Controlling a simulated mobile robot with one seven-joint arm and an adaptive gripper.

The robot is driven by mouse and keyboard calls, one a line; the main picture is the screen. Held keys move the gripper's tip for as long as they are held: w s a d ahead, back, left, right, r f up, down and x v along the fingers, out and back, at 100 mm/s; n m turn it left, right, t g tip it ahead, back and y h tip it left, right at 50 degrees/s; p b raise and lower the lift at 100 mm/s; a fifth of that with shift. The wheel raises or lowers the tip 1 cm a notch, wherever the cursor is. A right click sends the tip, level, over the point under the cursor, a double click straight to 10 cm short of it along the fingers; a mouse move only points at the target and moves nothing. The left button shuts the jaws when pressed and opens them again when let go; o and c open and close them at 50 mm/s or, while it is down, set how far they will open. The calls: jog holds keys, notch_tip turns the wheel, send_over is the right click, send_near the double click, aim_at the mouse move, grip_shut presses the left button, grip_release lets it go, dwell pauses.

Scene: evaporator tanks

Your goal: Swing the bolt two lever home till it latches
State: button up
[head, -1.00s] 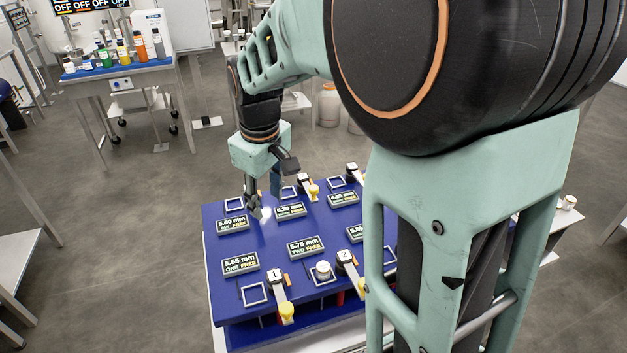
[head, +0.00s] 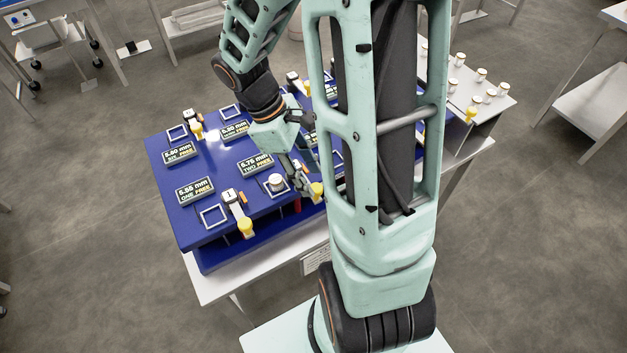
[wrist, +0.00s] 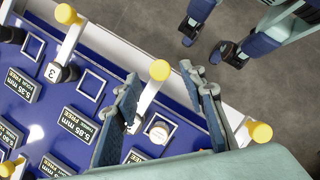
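The bolt two lever, a pale bar with a yellow knob (head: 317,189), is at the front of the blue board (head: 215,240). In the wrist view its knob (wrist: 159,70) points toward the board's front edge. My gripper (head: 303,184) is low over this lever. In the wrist view, the gripper's (wrist: 170,112) two blue fingers stand apart with the lever between them. The left finger is close to the bar; I cannot tell if they touch. The bolt two display (head: 255,163) reads 5.75 mm, TWO FREE. My gripper partly hides the lever's pivot end.
A white round cap (wrist: 158,130) sits in a square frame beside the lever, close to the fingers. The bolt one lever (head: 239,215) is to the left, and the bolt three lever (wrist: 65,45) is on the other side. Several white jars stand on a side table (head: 480,115).

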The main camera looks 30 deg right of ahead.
aim_at(316, 187)
jog(key=shift+x, duration=1.65)
grip_shut()
